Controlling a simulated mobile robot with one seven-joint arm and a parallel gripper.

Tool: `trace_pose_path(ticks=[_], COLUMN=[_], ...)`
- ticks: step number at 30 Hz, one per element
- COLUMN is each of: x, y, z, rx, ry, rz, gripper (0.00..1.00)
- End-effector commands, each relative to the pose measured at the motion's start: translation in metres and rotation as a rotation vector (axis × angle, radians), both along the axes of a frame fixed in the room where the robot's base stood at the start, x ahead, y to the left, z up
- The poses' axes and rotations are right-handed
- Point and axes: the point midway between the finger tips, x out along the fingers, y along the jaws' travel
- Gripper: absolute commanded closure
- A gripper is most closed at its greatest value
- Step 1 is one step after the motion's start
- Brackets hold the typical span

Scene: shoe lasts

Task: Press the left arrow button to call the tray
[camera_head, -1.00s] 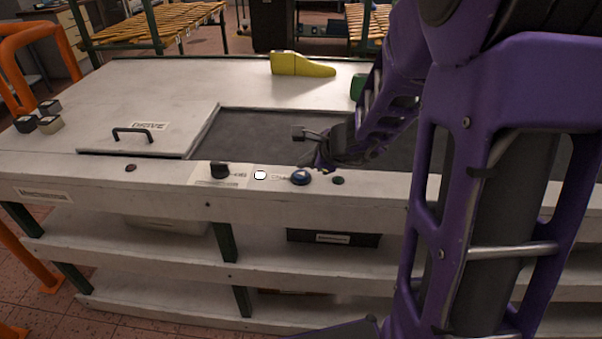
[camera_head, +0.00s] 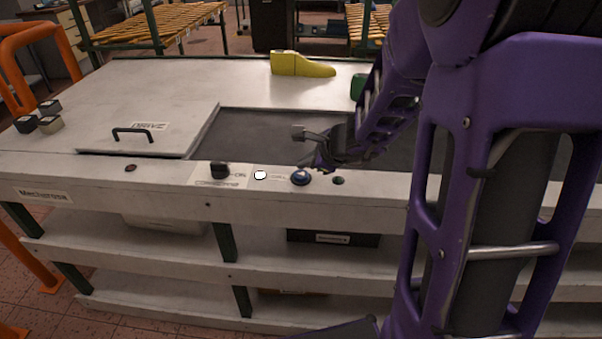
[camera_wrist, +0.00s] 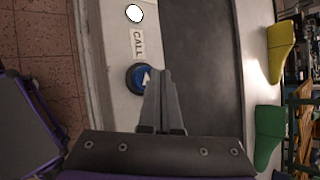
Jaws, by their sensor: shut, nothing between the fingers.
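The blue round button with a white arrow (camera_head: 300,178) sits on the bench's white front ledge. It also shows in the wrist view (camera_wrist: 139,79), beside the CALL label (camera_wrist: 138,43). My gripper (camera_head: 322,160) is shut and empty, close to the button on its far right side. In the wrist view my shut fingertips (camera_wrist: 163,73) appear just right of the button and overlap its edge; I cannot tell whether they touch it. No tray can be made out.
A white lamp (camera_head: 260,175) and a black knob (camera_head: 220,170) sit left of the button. A dark recessed surface (camera_head: 255,132) lies behind the ledge. A yellow shoe last (camera_head: 300,65) and a green one (camera_head: 358,87) stand farther back.

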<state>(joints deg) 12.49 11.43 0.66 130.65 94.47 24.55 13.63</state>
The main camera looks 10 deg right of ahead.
Motion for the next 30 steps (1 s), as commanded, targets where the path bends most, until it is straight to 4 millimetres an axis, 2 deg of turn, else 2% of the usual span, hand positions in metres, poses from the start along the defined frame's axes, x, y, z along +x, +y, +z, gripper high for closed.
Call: trace_pose_path(ticks=[30], x=[0.0001], y=[0.0], z=[-0.0085], rx=[0.0], ry=[0.0], rz=[0.0], gripper=[1.0])
